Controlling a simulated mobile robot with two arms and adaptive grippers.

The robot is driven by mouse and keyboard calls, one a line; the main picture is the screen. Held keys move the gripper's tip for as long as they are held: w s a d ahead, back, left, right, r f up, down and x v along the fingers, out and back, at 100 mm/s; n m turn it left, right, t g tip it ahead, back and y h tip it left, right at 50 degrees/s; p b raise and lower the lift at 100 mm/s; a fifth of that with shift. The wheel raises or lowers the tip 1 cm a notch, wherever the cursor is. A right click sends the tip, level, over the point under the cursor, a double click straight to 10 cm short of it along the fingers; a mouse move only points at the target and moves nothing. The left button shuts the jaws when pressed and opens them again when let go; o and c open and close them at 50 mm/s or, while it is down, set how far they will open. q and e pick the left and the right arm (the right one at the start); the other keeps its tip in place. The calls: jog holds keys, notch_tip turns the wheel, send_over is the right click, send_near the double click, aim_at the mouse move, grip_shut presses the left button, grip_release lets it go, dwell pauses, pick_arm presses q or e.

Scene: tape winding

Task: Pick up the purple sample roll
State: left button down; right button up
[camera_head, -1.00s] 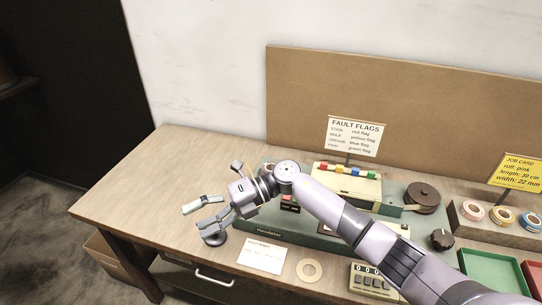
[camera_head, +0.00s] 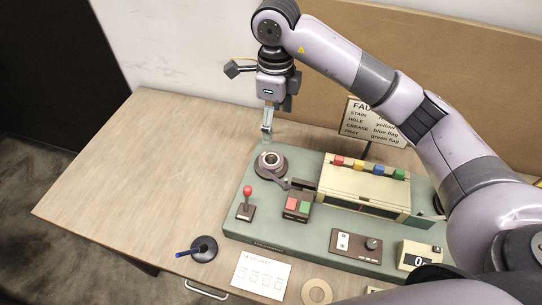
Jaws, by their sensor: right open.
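I cannot make out a clearly purple roll. A dark round reel (camera_head: 270,168) with a pale ring at its centre sits at the left back of the green machine (camera_head: 300,236). My right gripper (camera_head: 266,136) points down just above and behind this reel. Its fingers look edge-on, so the gap between them is hard to see; it is open, with nothing visible held. My left gripper is not in view.
A red-knobbed lever (camera_head: 247,196), a red and green button box (camera_head: 297,207) and a cream box (camera_head: 365,190) stand on the machine. A dark round stand (camera_head: 204,249) with a blue stick is at the table's front edge. The table's left is clear.

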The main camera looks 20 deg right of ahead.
notch_tip(320, 180, down, 4)
jog(key=p, duration=0.2)
send_over(271, 155)
jog(key=f, duration=0.4)
jog(key=shift+s+d, duration=0.3)
jog(key=shift+s, duration=0.05)
jog(key=shift+f, duration=0.3)
jog(key=f+p, duration=0.2)
jog(key=f, duration=0.2)
jog(key=shift+w+a+f+p, duration=0.25)
jog(key=shift+a+f+p, duration=0.05)
jog(key=shift+f+p, duration=0.1)
jog(key=shift+f, duration=0.3)
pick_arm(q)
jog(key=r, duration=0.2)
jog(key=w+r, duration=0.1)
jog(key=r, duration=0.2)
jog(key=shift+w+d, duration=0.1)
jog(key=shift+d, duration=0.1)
pick_arm(e)
jog(key=shift+c, duration=0.4)
jog(key=c, duration=1.1)
